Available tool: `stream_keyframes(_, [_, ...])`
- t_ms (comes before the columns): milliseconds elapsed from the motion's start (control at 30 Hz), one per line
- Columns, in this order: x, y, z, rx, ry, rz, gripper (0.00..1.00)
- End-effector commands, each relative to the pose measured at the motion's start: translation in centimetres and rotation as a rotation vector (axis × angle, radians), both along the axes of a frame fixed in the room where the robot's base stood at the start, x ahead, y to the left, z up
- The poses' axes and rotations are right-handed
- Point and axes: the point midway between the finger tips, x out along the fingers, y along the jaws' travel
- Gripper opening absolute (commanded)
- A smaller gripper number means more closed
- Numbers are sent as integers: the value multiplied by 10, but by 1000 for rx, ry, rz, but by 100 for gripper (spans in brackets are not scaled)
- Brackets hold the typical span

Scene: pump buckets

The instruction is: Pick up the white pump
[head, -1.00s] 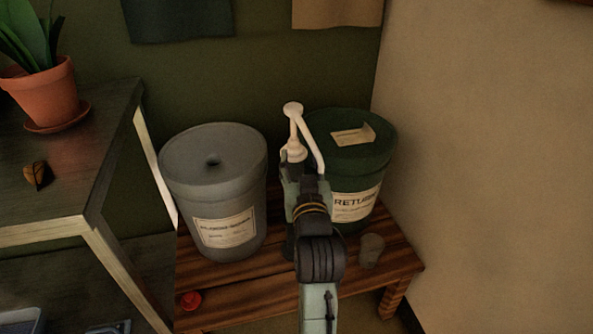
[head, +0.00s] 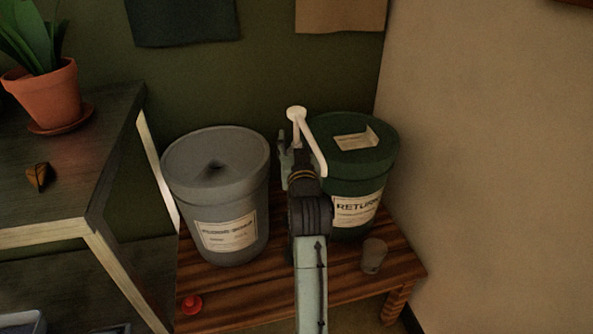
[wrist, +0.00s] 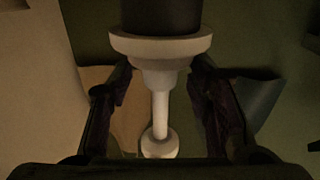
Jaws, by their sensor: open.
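The white pump (head: 296,114) stands upright between the grey bucket and the green bucket, its round knob on top and its spout slanting down to the right. My gripper (head: 293,158) hides its lower part, so what it stands on cannot be seen. In the wrist view the pump (wrist: 162,77) shows its white collar, thin stem and knob, with a dark part above the collar in the picture. My gripper (wrist: 160,112) is open there, one finger on each side of the pump, with visible gaps.
The grey bucket (head: 216,185) has a hole in its lid. The green bucket (head: 345,180) is labelled "RETURN". Both stand on a wooden bench (head: 260,275) with a small grey cup (head: 373,256) and a red object (head: 192,304). A shelf (head: 85,165) is at left, a wall (head: 480,150) at right.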

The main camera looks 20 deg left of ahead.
Motion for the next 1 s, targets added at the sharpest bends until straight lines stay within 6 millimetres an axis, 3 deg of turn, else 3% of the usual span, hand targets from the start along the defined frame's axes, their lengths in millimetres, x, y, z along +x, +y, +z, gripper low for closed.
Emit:
stream_keyframes(133, [0,0,0,0,0,0,45])
stream_keyframes(800, [-1,0,0,0,0,0,0])
stream_keyframes(1000, [-1,0,0,0,0,0,0])
